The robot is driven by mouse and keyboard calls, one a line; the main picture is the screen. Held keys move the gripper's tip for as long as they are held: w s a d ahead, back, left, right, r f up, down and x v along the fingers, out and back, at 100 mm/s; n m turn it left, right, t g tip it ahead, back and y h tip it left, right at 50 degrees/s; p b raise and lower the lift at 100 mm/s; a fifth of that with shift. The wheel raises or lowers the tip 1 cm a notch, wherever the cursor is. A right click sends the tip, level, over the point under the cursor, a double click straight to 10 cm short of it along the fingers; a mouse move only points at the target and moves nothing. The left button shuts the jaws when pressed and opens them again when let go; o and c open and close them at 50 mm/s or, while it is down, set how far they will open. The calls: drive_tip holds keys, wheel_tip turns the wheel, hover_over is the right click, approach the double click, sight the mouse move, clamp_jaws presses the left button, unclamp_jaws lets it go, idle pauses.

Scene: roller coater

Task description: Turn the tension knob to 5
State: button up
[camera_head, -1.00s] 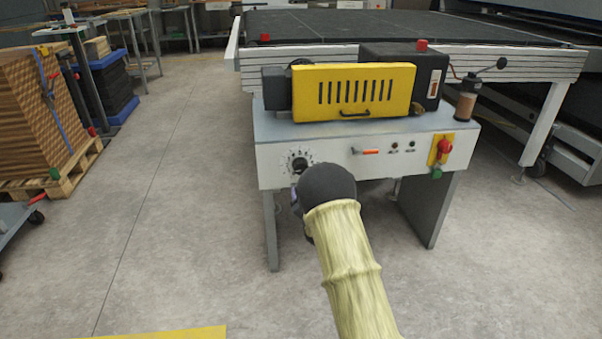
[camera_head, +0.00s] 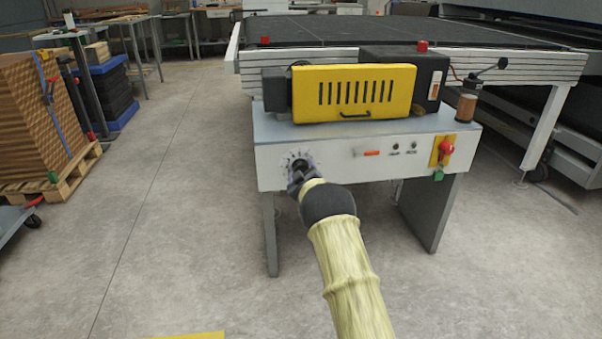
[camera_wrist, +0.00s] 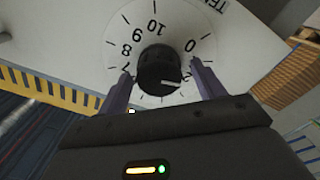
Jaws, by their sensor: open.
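The tension knob (camera_wrist: 159,66) is a round black knob on a white dial plate, upside down in the wrist view. Figures 7 to 10 and 0 can be read; the lower part of the scale is mostly hidden. A white mark on the knob points right in that view, but I cannot tell its exact figure. My gripper (camera_head: 298,180) is open at the dial. Its two purple fingers stand on either side of the knob, with visible gaps. The knob also shows in the head view (camera_head: 300,164), partly covered by my gripper.
The white panel (camera_head: 335,165) carries an orange-red handle or switch (camera_head: 372,153), small buttons and a red switch on yellow (camera_head: 445,148) at right. A yellow slotted cover (camera_head: 352,92) sits above. Open floor lies left of the machine.

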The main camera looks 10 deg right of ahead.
drive_tip(key=shift+c, duration=0.5)
drive_tip(key=c, duration=0.9)
drive_tip(key=shift+m, duration=0.4)
drive_tip(key=m+p, duration=0.1)
drive_tip(key=m, duration=0.3)
drive_tip(key=shift+d+r, duration=0.1)
drive_tip(key=m, duration=0.5)
drive_tip(key=shift+d+m+p, duration=0.1)
drive_tip(key=shift+m+p, duration=0.2)
drive_tip(key=shift+p, duration=0.05)
drive_tip(key=m, duration=0.4)
drive_tip(key=shift+d+m, duration=0.15)
drive_tip(key=shift+m, duration=0.15)
drive_tip(key=m, duration=0.5)
drive_tip(key=shift+m, duration=0.3)
